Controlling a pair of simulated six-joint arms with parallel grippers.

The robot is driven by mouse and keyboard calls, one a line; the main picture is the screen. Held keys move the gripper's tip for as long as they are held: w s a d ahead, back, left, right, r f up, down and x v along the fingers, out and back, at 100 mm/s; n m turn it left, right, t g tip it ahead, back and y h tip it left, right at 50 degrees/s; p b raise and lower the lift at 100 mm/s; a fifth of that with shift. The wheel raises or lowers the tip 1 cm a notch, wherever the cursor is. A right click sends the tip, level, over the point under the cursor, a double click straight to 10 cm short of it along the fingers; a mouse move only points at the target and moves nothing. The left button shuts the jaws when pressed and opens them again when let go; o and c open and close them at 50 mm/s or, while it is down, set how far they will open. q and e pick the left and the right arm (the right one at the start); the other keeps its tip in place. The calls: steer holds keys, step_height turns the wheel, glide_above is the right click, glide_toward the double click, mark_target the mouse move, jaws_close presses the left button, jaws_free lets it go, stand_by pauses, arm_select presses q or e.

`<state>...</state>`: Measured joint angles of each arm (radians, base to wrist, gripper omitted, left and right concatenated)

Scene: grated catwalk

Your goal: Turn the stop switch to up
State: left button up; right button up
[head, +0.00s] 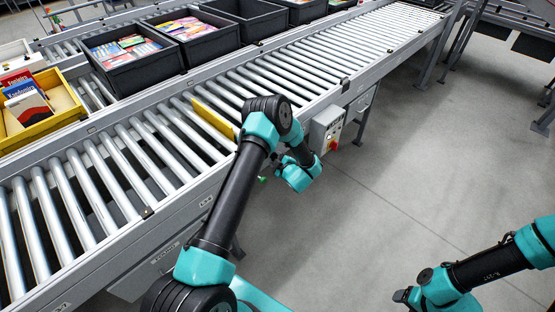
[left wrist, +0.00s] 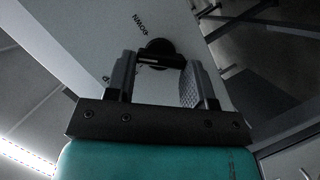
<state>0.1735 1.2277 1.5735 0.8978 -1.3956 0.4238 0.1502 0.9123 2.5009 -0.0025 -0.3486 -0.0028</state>
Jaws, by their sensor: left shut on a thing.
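In the left wrist view, a black round switch (left wrist: 158,46) with a dark bar handle stands on a pale panel (left wrist: 85,40). The label "DOWN" is printed beside it, upside down in this view. A second label near the left finger is mostly hidden. My left gripper (left wrist: 161,64) is shut on the switch handle, one finger at each end of the bar. In the head view, my left arm reaches toward the conveyor's side and hides its fingers and the switch. My right arm shows at the lower right; its fingers are not visible.
A grey box (head: 325,128) with a red button hangs on the roller conveyor's side (head: 390,62), close to my left wrist. A yellow plate (head: 213,118) stands on the rollers. Black bins (head: 135,72) and a yellow bin (head: 50,131) stand behind. The floor at right is clear.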

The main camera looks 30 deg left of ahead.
arm_select(q)
steer(key=shift+s+f+n+t+y, duration=0.15)
steer(key=shift+n+t+y, duration=0.25)
steer(key=shift+n, duration=0.75)
steer(key=shift+f+n+t+y, duration=0.2)
steer(key=shift+n+t, duration=0.35)
steer(key=shift+n, duration=0.65)
steer(key=shift+s+f+n+t+y, duration=0.15)
steer(key=shift+n+t+y, duration=0.25)
steer(key=shift+n, duration=0.75)
steer(key=shift+w, duration=0.1)
steer(key=o, duration=0.9)
steer(key=v, duration=1.7)
steer(key=shift+s, duration=0.25)
